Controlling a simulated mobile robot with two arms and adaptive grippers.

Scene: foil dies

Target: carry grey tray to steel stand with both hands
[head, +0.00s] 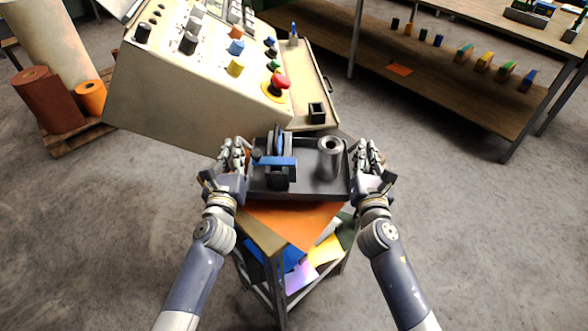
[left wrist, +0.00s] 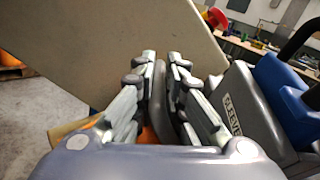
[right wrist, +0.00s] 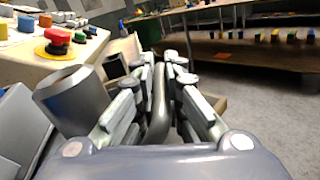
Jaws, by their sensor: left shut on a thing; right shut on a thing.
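The grey tray (head: 312,187) is level between my two grippers, above a small stand with an orange sheet on top. It holds a blue-and-black device (head: 275,165) on the left and a steel cylinder (head: 330,158) on the right. My left gripper (head: 234,160) is shut on the tray's left rim, and its fingers also show in the left wrist view (left wrist: 165,75). My right gripper (head: 366,160) is shut on the right rim, which runs between its fingers in the right wrist view (right wrist: 165,75). I cannot tell whether the tray touches the stand below.
A beige control console (head: 165,110) with coloured buttons and a red stop knob (head: 278,83) stands right behind the tray. The small stand holds coloured sheets (head: 325,250) on lower shelves. A wooden shelf bench (head: 440,80) is at the back right. Floor to the right is clear.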

